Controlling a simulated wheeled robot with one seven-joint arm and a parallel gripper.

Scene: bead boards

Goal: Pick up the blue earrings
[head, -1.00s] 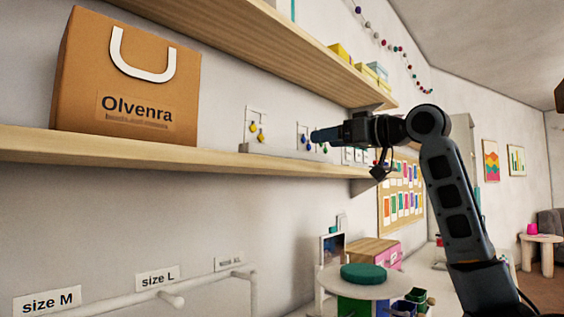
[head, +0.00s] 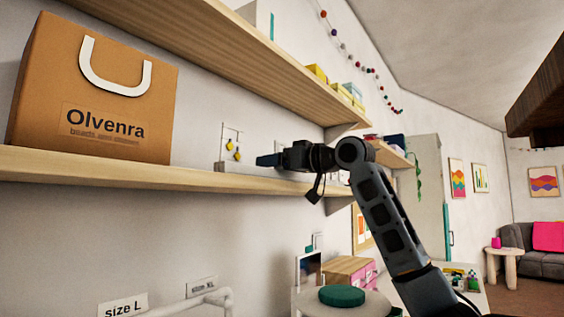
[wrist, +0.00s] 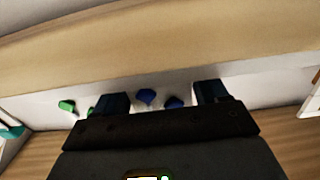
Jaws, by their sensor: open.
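Two blue earrings (wrist: 146,97) show in the wrist view between the two dark fingers of my gripper (wrist: 162,97). They hang in front of a pale backing. The fingers are apart, one on each side of the pair, and I cannot tell how deep between them the earrings are. In the head view my gripper (head: 266,160) is at the edge of the lower shelf (head: 75,165), to the right of a card with yellow earrings (head: 233,151). The blue earrings are hidden behind my gripper and arm there.
Green earrings (wrist: 67,106) hang just left of the left finger in the wrist view. A brown paper bag (head: 95,95) stands on the lower shelf. The upper shelf (head: 210,50) runs above my gripper. A rail (head: 190,302) is below.

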